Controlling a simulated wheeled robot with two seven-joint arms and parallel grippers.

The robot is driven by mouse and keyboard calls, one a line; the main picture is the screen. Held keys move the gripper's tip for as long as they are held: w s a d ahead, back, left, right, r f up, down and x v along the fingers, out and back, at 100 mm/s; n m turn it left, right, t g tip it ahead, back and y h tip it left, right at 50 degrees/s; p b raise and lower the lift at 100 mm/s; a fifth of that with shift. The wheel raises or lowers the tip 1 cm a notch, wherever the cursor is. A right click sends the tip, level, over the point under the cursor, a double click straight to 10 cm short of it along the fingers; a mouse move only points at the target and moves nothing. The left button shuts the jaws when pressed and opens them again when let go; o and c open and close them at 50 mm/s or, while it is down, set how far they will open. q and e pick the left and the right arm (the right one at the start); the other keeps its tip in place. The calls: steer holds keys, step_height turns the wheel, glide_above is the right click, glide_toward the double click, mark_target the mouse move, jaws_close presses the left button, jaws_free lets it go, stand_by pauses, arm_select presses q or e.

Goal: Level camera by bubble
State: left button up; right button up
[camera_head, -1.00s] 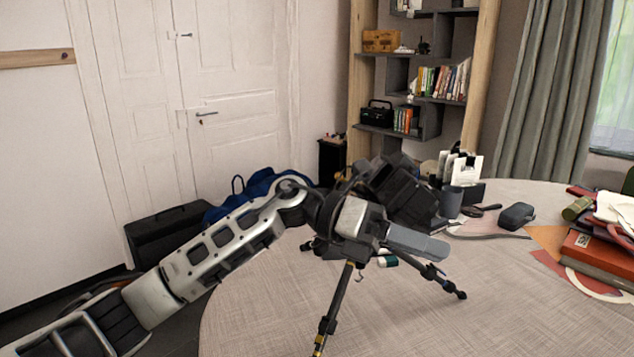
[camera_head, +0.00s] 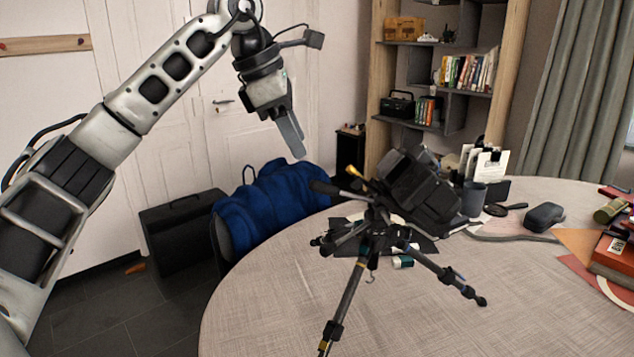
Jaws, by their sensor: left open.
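A black tripod (camera_head: 347,294) stands on the round table (camera_head: 262,312) with its legs spread. Its dark head (camera_head: 376,214) has a handle (camera_head: 326,188) pointing left and a small yellow-tipped part (camera_head: 354,172) on top. I cannot make out a separate camera or a bubble level on it. My left gripper (camera_head: 296,150) is open and empty, pointing down, above and to the left of the tripod head and apart from it. My right gripper is out of view.
A black bag (camera_head: 422,190) is behind the tripod head.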

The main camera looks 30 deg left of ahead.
mark_target(317, 181)
arm_select(q)
steer(key=x, duration=0.9)
steer(key=shift+w+d+f, duration=0.15)
steer(key=shift+f, duration=0.15)
jaws_close()
